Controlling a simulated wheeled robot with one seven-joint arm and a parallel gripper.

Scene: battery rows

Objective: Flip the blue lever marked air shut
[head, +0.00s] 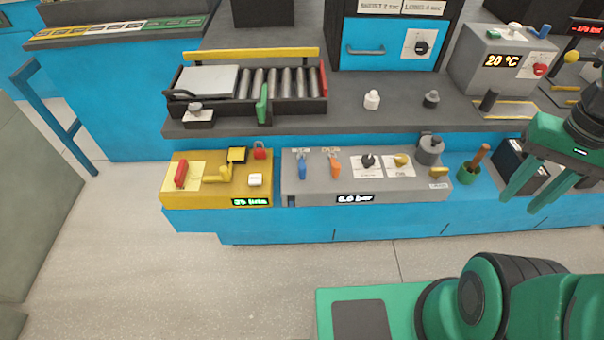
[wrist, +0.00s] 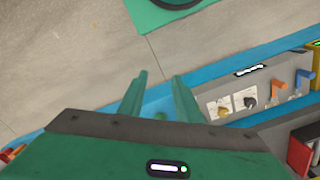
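The blue lever (head: 302,170) stands on the left part of the grey panel box (head: 320,190) in the head view, below a small label too small to read. An orange lever (head: 335,168) stands just to its right. In the wrist view the blue lever (wrist: 303,80) shows at the right edge, beyond the orange lever (wrist: 278,90). My gripper (head: 522,193) is at the right of the head view, well to the right of the blue lever and apart from it. Its green fingers (wrist: 158,95) are spread with nothing between them.
Two dark and yellow knobs (head: 384,163) sit right of the levers. A yellow box (head: 215,190) with a red lever stands to the left. A grey canister (head: 430,150), a green cup with a stick (head: 472,166) and a black bin (head: 515,165) stand to the right.

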